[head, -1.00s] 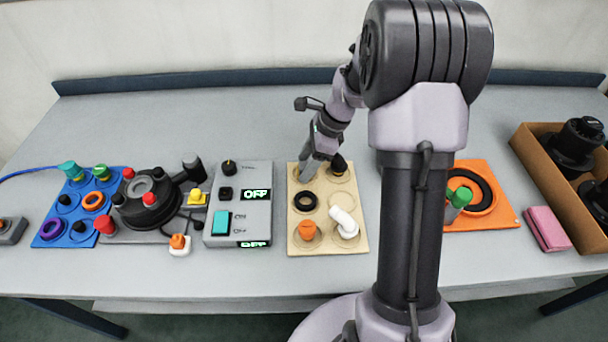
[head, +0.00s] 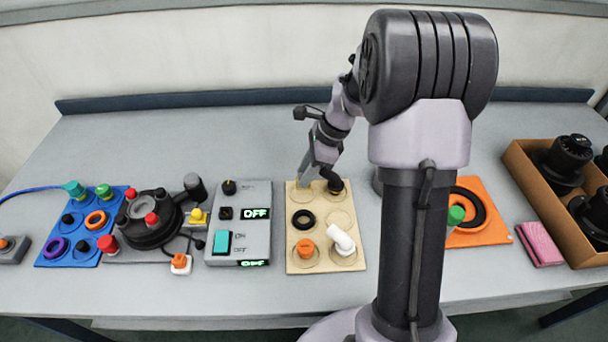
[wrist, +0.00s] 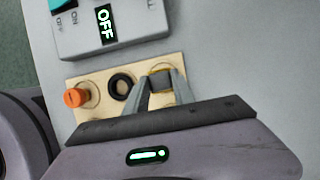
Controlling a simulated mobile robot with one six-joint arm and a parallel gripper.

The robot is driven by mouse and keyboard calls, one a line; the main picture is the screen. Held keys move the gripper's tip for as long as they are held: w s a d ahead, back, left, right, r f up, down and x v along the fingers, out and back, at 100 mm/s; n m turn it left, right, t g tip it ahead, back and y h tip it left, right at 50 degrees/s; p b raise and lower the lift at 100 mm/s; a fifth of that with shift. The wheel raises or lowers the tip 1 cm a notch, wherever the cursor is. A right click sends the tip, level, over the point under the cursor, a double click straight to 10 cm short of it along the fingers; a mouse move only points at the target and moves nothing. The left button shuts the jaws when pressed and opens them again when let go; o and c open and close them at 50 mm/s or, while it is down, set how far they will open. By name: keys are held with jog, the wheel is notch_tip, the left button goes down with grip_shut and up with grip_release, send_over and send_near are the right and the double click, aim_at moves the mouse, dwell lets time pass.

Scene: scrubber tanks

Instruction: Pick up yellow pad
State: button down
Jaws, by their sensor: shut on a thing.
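My gripper (wrist: 160,76) is shut on a small block with a dark grey face and yellow edges, which I take as the yellow pad (wrist: 160,82). The pad sits between the two fingertips in the wrist view, over the tan board (wrist: 112,68). In the head view my gripper (head: 311,180) is at the back left part of the tan board (head: 328,265). The pad cannot be made out there. I cannot tell whether it is clear of the board.
The board holds a black ring (head: 303,219), an orange cap (head: 305,248), a white elbow (head: 341,239) and a black knob (head: 334,186). A grey switch box (head: 258,195) stands left. An orange board (head: 492,236), pink pad (head: 541,243) and carton (head: 537,187) stand right.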

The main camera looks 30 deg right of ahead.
jog(key=s+d+p, duration=0.1)
jog(key=s+d, duration=0.1)
jog(key=s, duration=0.2)
jog(key=s+d+p, duration=0.1)
jog(key=s+d, duration=0.1)
jog(key=s, duration=0.3)
jog(key=s+d+r+p, duration=0.1)
jog(key=s+d, duration=0.1)
jog(key=s, duration=0.3)
jog(key=shift+s+d+r, duration=0.1)
jog(key=shift+d, duration=0.3)
jog(key=c, duration=1.8)
grip_release()
grip_shut()
jog(key=shift+d, duration=0.1)
